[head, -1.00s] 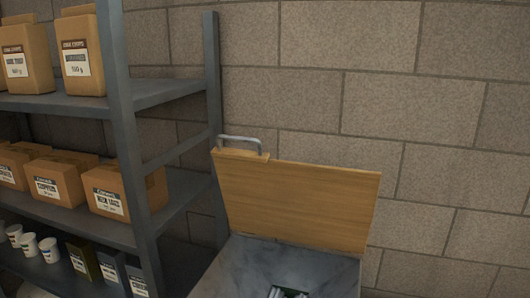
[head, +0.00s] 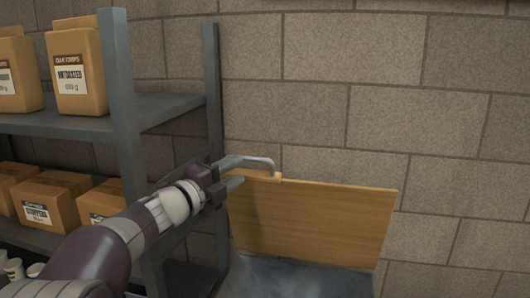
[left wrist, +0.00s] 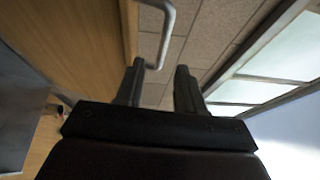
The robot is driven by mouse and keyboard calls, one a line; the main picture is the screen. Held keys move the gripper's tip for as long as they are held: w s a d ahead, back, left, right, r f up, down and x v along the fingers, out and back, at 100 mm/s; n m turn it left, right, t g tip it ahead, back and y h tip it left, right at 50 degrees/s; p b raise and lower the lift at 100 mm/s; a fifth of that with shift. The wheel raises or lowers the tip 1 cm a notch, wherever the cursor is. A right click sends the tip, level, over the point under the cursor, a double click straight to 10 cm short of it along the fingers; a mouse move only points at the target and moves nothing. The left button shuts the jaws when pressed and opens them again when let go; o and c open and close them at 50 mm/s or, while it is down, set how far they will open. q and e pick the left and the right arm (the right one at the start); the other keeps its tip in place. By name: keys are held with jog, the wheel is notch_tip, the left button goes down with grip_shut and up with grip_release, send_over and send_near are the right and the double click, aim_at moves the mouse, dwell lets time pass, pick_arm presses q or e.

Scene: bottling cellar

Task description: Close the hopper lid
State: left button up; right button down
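The wooden hopper lid (head: 315,222) stands raised, leaning near the block wall, above the grey hopper (head: 290,280). Its metal handle (head: 262,162) is at the lid's upper left corner. My left gripper (head: 232,172) is at the handle in the head view, with its fingers pointing right. In the left wrist view, the fingers (left wrist: 160,74) are apart. The handle (left wrist: 166,30) runs down towards the gap between their tips, close to the left finger. The lid (left wrist: 85,35) fills the left of that view. I cannot tell whether a finger touches the handle. My right gripper is not in view.
A grey metal shelf rack (head: 128,110) with paper bags (head: 78,68) and cardboard boxes (head: 48,200) stands at the left, close beside my left arm. The block wall (head: 400,110) is behind the lid. A bright window (left wrist: 285,60) shows in the left wrist view.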

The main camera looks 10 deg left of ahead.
aim_at(251, 160)
pick_arm(q)
jog(key=p+x, duration=0.3)
jog(key=x, duration=0.5)
jog(key=shift+w+d+r+p, duration=0.1)
jog(key=shift+w+r+p, duration=0.1)
jog(key=shift+w+p, duration=0.2)
jog(key=shift+w+f, duration=0.15)
jog(key=shift+w, duration=0.2)
jog(key=shift+s, duration=0.15)
grip_shut()
